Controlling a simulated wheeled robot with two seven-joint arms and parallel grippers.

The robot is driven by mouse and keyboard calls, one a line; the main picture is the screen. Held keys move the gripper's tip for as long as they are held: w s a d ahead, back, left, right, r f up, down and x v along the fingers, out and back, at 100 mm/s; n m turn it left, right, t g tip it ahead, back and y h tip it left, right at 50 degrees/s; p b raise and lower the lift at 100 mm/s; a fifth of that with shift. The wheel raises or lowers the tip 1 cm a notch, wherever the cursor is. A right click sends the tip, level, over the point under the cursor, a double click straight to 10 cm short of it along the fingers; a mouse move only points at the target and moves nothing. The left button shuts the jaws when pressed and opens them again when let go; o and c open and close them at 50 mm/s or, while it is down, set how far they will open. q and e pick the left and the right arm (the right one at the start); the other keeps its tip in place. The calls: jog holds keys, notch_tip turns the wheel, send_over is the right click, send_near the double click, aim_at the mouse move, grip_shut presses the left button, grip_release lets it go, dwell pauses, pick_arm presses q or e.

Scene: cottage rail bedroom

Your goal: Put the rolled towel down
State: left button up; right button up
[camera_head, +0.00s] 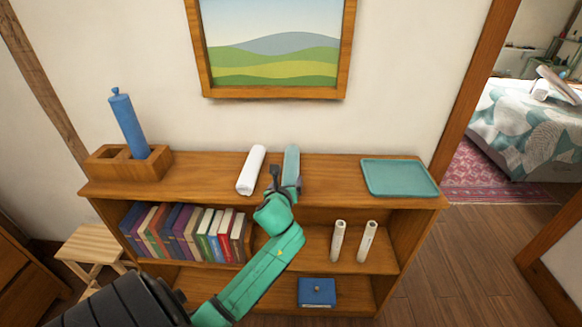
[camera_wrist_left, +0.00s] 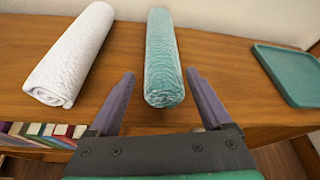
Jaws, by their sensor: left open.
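Two rolled towels lie on top of the wooden shelf unit. The white rolled towel (camera_head: 251,170) is on the left, and it also shows in the left wrist view (camera_wrist_left: 70,55). The teal rolled towel (camera_head: 291,165) lies to its right, and the left wrist view shows it resting on the shelf top (camera_wrist_left: 163,60). My left gripper (camera_head: 283,180) is at the near end of the teal towel. In the left wrist view its open fingers (camera_wrist_left: 161,90) stand either side of that end, with visible gaps. My right gripper is not in view.
A teal tray (camera_head: 399,178) lies right of the towels. A wooden holder (camera_head: 106,164) with a blue cylinder (camera_head: 128,122) stands at the left end. Books (camera_head: 185,232), two pale rolls (camera_head: 338,241) and a blue box (camera_head: 317,293) are on lower shelves. A framed picture (camera_head: 275,92) hangs above.

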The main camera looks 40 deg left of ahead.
aim_at(291, 168)
pick_arm(q)
jog(key=shift+x, duration=1.1)
jog(key=x, duration=0.4)
jog(key=shift+w+f, duration=0.2)
jog(key=shift+s+r, duration=0.1)
jog(key=shift+s, duration=0.05)
jog(key=c, duration=1.3)
jog(key=shift+o, duration=0.2)
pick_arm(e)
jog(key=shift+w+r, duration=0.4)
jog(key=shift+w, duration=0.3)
